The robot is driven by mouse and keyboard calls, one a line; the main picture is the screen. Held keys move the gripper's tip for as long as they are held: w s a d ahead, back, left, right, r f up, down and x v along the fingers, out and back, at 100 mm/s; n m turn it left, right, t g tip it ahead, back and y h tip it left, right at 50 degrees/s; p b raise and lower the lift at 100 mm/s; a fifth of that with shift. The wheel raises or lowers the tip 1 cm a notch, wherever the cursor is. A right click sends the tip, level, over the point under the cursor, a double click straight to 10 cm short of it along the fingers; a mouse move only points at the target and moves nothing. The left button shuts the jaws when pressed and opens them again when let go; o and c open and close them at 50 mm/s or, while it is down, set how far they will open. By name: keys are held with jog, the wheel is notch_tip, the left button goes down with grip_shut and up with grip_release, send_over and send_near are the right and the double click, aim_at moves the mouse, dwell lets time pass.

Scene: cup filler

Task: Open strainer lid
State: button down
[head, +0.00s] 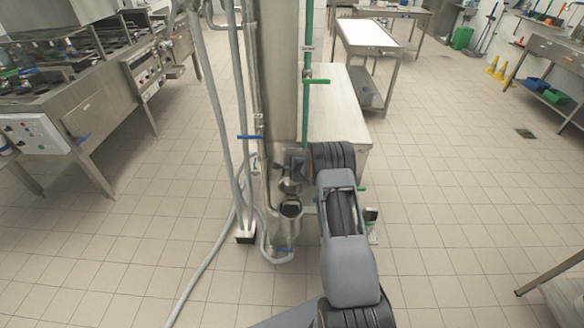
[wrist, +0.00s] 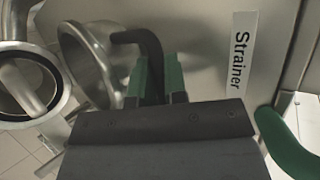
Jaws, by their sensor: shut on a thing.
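The strainer (head: 287,228) is an upright metal cylinder low beside the tall column in the head view. Its round mouth is uncovered and also shows at the left of the wrist view (wrist: 55,103). The metal lid (wrist: 88,62) stands tilted beside the mouth, apart from it, with its hollow side partly showing. A black bent handle (wrist: 143,38) runs from the lid to my gripper. My gripper (wrist: 157,82), with green finger pads, is shut on this handle. In the head view my gripper (head: 284,167) is small, close to the column and above the strainer.
A white label reading "Strainer" (wrist: 240,60) is on the metal wall right of my gripper. A green handle (wrist: 287,145) is at the lower right. Grey hoses (head: 222,110) and pipes run left of the column (head: 278,75). A steel table (head: 340,105) stands behind.

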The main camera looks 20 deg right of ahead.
jog(key=c, duration=1.2)
grip_release()
jog(key=shift+s, duration=0.1)
jog(key=b+v, duration=0.1)
jog(key=v, duration=1.2)
jog(key=shift+s+r, duration=0.15)
jog(key=shift+s, duration=0.15)
